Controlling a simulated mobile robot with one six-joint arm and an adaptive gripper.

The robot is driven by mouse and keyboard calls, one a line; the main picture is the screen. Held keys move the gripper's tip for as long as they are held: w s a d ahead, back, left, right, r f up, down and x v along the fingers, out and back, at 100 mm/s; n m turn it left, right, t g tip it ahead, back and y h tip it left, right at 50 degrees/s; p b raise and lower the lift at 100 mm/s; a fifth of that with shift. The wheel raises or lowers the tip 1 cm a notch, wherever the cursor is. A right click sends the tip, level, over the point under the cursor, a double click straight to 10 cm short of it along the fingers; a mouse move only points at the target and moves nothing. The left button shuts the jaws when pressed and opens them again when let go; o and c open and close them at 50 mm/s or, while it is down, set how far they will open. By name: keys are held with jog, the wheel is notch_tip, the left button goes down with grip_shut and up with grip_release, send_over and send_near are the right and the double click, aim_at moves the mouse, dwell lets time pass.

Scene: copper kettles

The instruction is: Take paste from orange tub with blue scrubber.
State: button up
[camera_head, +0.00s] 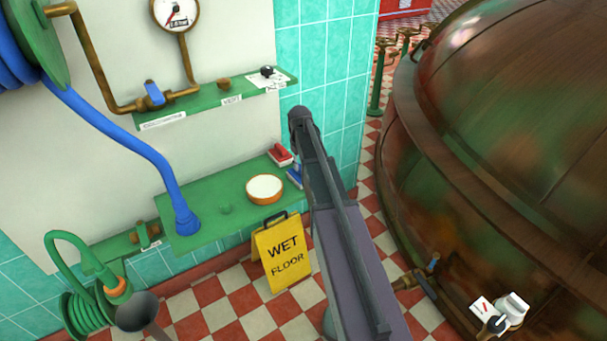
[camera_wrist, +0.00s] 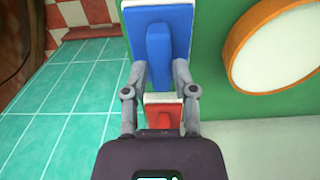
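The blue scrubber (camera_wrist: 181,22) shows in the wrist view as a blue block with a pale edge and a raised blue handle. My gripper (camera_wrist: 160,68) has one finger on each side of the lower part of this handle. I cannot tell whether the fingers press on it or only flank it. In the head view the blue scrubber (camera_head: 295,178) is at the right end of the green shelf, partly behind my arm. The orange tub (camera_head: 265,189), filled with white paste, stands on that shelf to its left. It shows at the right of the wrist view (camera_wrist: 236,72).
A red scrubber (camera_head: 280,153) lies on the shelf (camera_head: 215,195) near the wall; the wrist view shows it between my finger bases (camera_wrist: 159,113). A blue hose (camera_head: 130,128) drops to the shelf's left. A yellow wet-floor sign (camera_head: 283,254) stands below. A large copper kettle (camera_head: 520,130) is right.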

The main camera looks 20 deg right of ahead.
grip_shut()
jog(key=shift+r, duration=0.1)
notch_tip(320, 180, up, 4)
jog(key=p, duration=0.3)
jog(key=shift+f+p, duration=0.25)
jog(key=shift+p, duration=0.1)
jog(key=s+a, duration=0.3)
jog(key=s, duration=0.4)
jog(key=s+a+r+p, duration=0.1)
jog(key=s+a, duration=0.3)
jog(key=s, duration=0.3)
jog(key=shift+s, duration=0.2)
jog(key=w+a+r+p, duration=0.3)
jog(key=w, duration=0.3)
jog(key=w+a+r+p, duration=0.4)
jog(key=w, duration=0.2)
jog(key=shift+w+r, duration=0.25)
jog(key=shift+w, duration=0.05)
